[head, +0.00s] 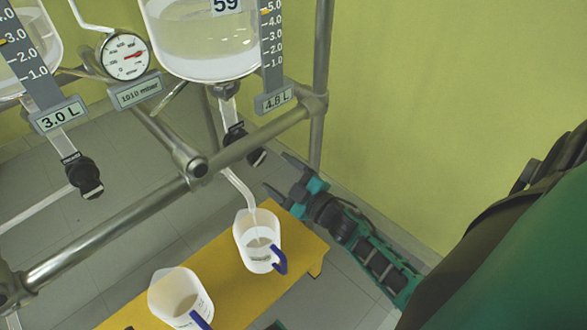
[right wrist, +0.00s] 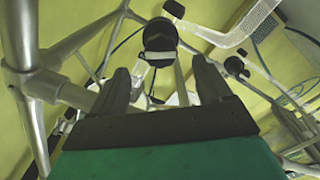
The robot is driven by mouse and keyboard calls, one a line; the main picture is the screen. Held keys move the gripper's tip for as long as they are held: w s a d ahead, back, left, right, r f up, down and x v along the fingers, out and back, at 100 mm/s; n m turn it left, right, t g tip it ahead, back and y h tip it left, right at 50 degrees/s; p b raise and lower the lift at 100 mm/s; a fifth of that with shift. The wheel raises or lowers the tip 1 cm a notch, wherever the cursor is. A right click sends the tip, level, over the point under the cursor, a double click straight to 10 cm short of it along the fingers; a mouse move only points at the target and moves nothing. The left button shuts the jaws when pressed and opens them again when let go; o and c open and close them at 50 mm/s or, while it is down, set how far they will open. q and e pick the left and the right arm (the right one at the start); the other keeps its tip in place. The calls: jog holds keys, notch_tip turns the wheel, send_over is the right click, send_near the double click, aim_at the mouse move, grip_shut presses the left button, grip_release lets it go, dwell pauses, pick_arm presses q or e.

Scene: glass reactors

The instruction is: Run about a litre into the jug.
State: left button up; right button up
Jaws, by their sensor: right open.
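The right glass reactor (head: 205,45), tagged 59, holds clear liquid; its display (head: 274,99) reads 4.8 L. Below it is an outlet valve with a black knob (head: 258,157). Its outlet tube (head: 238,186) bends down to the mouth of a white jug (head: 243,228) with a blue handle. Something greyish shows inside this jug; I cannot tell whether liquid is flowing. My right gripper (head: 278,173) is open beside the knob, apart from it. In the right wrist view the knob (right wrist: 160,36) shows beyond and between the open fingers (right wrist: 162,80).
A second jug (head: 172,290) stands nearer on the yellow bench (head: 218,290). The left reactor (head: 35,45) reads 3.0 L and has its own black knob (head: 88,180). A metal frame rail (head: 110,232) crosses in front. A round gauge (head: 126,57) hangs between the reactors.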

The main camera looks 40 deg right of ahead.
jog(key=shift+s+d, duration=0.15)
jog(key=shift+s, duration=0.95)
jog(key=shift+s+d, duration=0.15)
jog(key=shift+s, duration=0.95)
jog(key=shift+a+p, duration=0.1)
jog(key=shift+p, duration=0.2)
dwell(4.7)
